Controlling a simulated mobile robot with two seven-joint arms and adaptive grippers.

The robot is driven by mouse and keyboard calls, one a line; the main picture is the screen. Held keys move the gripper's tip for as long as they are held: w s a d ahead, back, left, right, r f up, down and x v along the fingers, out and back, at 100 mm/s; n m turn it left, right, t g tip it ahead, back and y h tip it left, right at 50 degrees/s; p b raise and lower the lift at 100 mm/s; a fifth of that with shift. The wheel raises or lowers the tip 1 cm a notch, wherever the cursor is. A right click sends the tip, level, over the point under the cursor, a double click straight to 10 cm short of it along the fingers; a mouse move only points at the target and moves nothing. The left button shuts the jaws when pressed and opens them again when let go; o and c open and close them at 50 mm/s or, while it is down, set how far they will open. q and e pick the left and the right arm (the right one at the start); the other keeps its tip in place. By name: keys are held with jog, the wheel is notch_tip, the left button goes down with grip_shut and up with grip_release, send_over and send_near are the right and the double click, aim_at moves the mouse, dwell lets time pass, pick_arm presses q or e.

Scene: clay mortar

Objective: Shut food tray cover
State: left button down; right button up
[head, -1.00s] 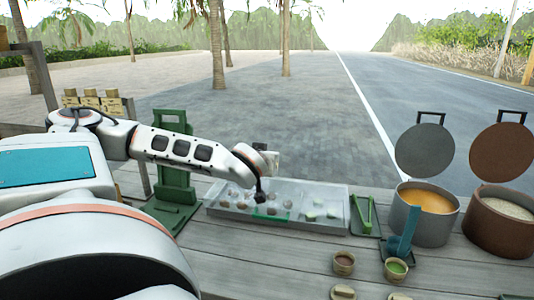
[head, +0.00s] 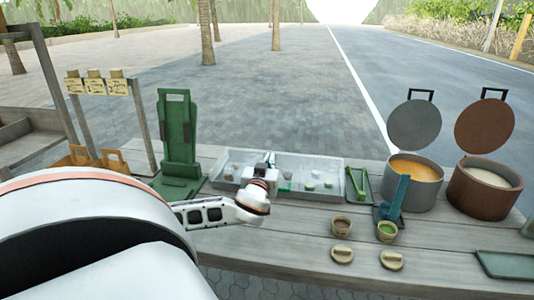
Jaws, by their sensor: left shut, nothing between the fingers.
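The food tray (head: 335,177) is a long pale box with clear-looking walls on the wooden counter, in the middle of the head view. Several small brown and green food pieces lie in it and show from above. I cannot make out a separate cover; a clear panel would be hard to see here. My left gripper (head: 268,160) is shut and empty, at the front middle of the tray, with its wrist in front of it and hiding part of the tray. I cannot tell whether it touches the tray. My right gripper is not in view.
A green stand (head: 177,140) is left of the tray. Green tongs (head: 356,184) lie on its right. A grey pot (head: 422,187) and a brown pot (head: 483,196) have raised lids. Small cups (head: 387,231) stand in front.

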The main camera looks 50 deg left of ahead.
pick_arm(q)
notch_tip(320, 180, down, 8)
jog(key=s+d+b, duration=0.1)
jog(key=b, duration=0.1)
jog(key=shift+s+d+r+b, duration=0.15)
jog(key=shift+s+b, duration=0.1)
jog(key=shift+b, duration=0.1)
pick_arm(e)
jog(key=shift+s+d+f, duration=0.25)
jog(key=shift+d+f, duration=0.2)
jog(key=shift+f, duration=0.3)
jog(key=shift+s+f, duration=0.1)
pick_arm(q)
jog(key=v, duration=1.2)
